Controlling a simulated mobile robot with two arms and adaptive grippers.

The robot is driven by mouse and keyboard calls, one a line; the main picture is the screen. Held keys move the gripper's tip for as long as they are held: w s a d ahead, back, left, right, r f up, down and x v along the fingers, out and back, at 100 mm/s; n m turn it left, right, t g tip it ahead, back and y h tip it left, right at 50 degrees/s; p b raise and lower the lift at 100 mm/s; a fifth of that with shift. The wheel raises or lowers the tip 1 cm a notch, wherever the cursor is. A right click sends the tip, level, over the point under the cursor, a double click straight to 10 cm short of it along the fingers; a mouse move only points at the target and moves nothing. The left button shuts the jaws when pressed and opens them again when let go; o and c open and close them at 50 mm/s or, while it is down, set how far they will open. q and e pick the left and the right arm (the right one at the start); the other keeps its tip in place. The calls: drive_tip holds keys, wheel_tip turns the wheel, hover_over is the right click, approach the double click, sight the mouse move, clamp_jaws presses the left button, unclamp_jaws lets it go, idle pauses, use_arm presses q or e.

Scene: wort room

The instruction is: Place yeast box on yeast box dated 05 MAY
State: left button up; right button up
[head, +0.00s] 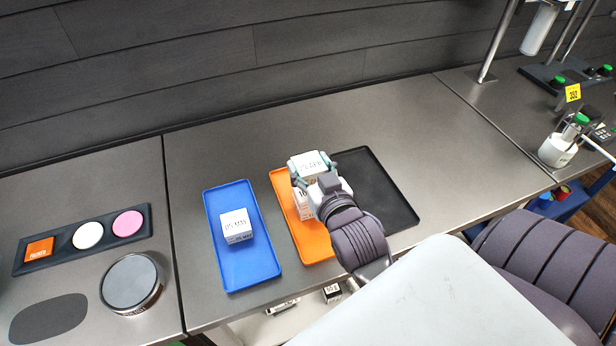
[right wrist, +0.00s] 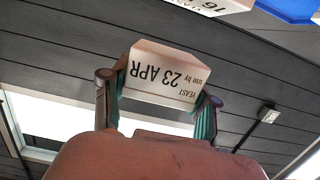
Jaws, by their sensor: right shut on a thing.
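My right gripper (head: 312,176) is shut on a white yeast box (head: 308,162), held above the orange tray (head: 315,248). In the right wrist view the box's label reads "YEAST use by 23 APR" upside down (right wrist: 165,76), between the two fingertips (right wrist: 158,92). The yeast box dated 05 MAY (head: 237,226) sits on the blue tray (head: 250,272), left of my gripper, with nothing on top. Another white box marked 16 (head: 302,207) stands on the orange tray, partly hidden by my gripper. My left gripper is not in view.
An empty black tray (head: 388,192) lies right of the orange one. At left are a dark holder (head: 65,258) with orange, white and pink pieces and a round metal dish (head: 131,283). At right stand a jar (head: 558,150) and equipment with green knobs. Bare counter lies behind the trays.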

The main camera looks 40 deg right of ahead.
sight(308, 181)
drive_tip(key=shift+a+f, duration=0.15)
drive_tip(key=shift+f, duration=0.05)
drive_tip(key=shift+f+p, duration=0.6)
drive_tip(key=shift+f, duration=1.15)
drive_tip(key=o, duration=1.2)
drive_tip(key=shift+f, duration=0.15)
